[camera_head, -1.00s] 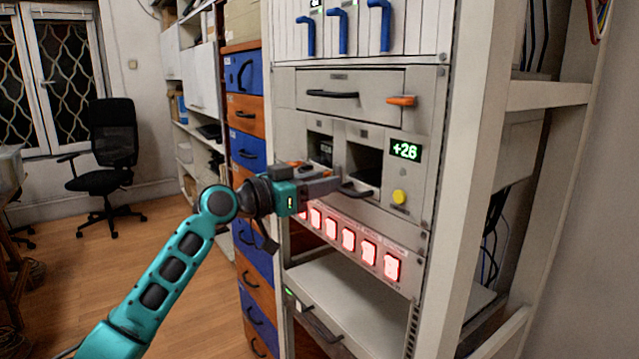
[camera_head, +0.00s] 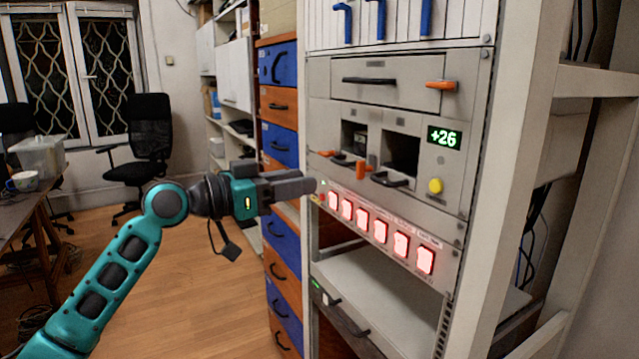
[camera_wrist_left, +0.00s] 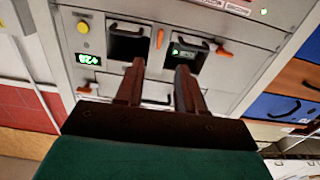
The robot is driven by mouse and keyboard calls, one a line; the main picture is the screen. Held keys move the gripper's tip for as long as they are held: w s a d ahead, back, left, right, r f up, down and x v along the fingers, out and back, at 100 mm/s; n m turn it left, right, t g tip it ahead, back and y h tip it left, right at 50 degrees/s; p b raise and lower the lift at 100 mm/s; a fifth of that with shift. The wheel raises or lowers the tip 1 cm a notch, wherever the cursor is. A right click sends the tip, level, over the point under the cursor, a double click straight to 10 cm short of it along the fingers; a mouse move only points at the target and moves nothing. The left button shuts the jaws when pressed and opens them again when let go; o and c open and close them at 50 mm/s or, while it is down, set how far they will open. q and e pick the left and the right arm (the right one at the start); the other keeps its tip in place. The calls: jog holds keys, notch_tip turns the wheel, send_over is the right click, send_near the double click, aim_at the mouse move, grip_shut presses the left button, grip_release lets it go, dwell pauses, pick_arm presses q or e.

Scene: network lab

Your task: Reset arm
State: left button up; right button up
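My left gripper (camera_head: 312,187) is in front of the left edge of the rack. Nothing shows between its fingers. In the left wrist view its two dark fingers (camera_wrist_left: 159,70) stand apart with a gap between them. They point toward the rack panel, which appears upside down there. The panel has two dark bays, a left bay (camera_head: 355,138) and a right bay (camera_head: 401,153), with black handles below. An orange lever (camera_head: 360,168) sits between them. My right gripper is in neither view.
A green display (camera_head: 444,138) reads +26 above a yellow button (camera_head: 435,186). A row of lit red switches (camera_head: 381,231) runs below. A drawer with an orange latch (camera_head: 441,86) is above. Blue and orange drawers (camera_head: 280,146) stand left. Open floor (camera_head: 190,270) lies beside my arm.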

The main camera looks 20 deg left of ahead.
pick_arm(q)
jog(key=shift+s+a, duration=0.35)
jog(key=shift+s, duration=0.1)
jog(key=s+d+f+n+g+y+p, duration=0.1)
jog(key=s+d+f+n+y, duration=0.15)
jog(key=f, duration=1.05)
jog(key=s+d+f+n+y, duration=0.1)
jog(key=s+f+n+y, duration=0.15)
jog(key=f, duration=1.15)
jog(key=s+d+f+g+y, duration=0.1)
jog(key=s+d+f+y, duration=0.1)
jog(key=s+f, duration=0.5)
jog(key=s+d+f+g+y+p, duration=0.1)
jog(key=s+d+f+y, duration=0.1)
jog(key=s+f, duration=0.6)
jog(key=shift+s+d, duration=0.75)
jog(key=shift+s, duration=0.5)
